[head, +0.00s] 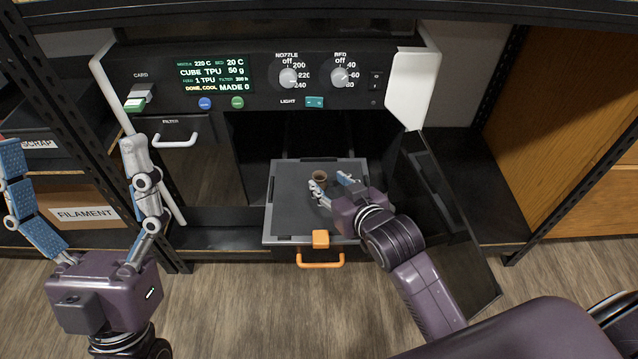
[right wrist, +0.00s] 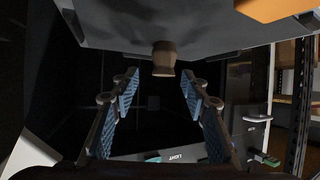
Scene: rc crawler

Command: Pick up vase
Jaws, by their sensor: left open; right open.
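A small brown vase (head: 320,177) stands on the dark build plate (head: 290,207), which is pulled out of the printer. In the right wrist view the vase (right wrist: 164,60) appears upside down, just beyond the fingertips and roughly centred between them. My right gripper (head: 332,184) is open over the plate. Its two fingers lie close to the vase on its near side, with the vase not between the pads in the wrist view. My left gripper (head: 76,165) is open and empty at the far left, away from the vase.
The printer's control panel (head: 265,83) rises behind the plate. An orange handle (head: 320,259) sits at the plate's front. A dark open door (head: 445,210) stands to the right. A filament box (head: 85,213) is on the left shelf, behind my left gripper.

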